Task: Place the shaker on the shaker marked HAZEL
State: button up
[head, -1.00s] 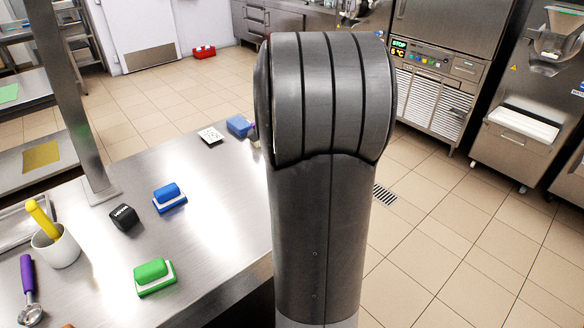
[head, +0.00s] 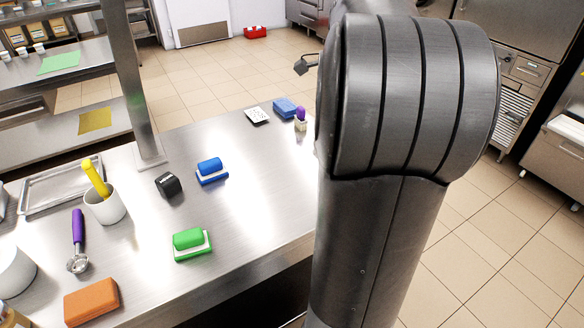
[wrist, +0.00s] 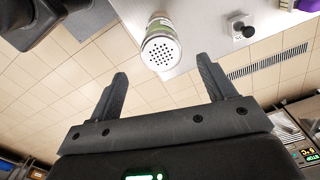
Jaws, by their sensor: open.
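In the wrist view a shaker (wrist: 160,50) shows its pale, perforated round top and part of a green label. It stands out against the edge of a light grey surface. No lettering on it can be read, and I cannot make out a shaker marked HAZEL. My gripper (wrist: 164,80) is open, with one finger on each side of the view. The shaker top appears ahead of the gap between the fingertips, with nothing held. In the head view my arm covers the right middle, and no shaker can be made out there.
The steel counter (head: 140,258) carries a black block (head: 168,184), blue brush (head: 211,170), green brush (head: 190,243), orange block (head: 91,301), purple-handled scoop (head: 78,240) and white cup (head: 105,206). A purple-topped item (head: 301,120) stands near my arm. A post (head: 130,85) rises behind.

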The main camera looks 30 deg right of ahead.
jog(key=s+a+f+n+t, duration=0.1)
jog(key=s+a+n+t, duration=0.1)
jog(key=s+a+n, duration=0.2)
jog(key=s+a+f+n+t, duration=0.1)
jog(key=s+a+n, duration=0.4)
jog(key=a+n, duration=0.5)
jog(key=s+a+f+n+t, duration=0.2)
jog(key=s+a+n, duration=0.2)
jog(key=a, duration=0.9)
jog(key=n, duration=0.2)
jog(key=shift+s+a+n+t, duration=0.25)
jog(key=shift+a+n+t, duration=0.05)
jog(key=shift+n, duration=0.1)
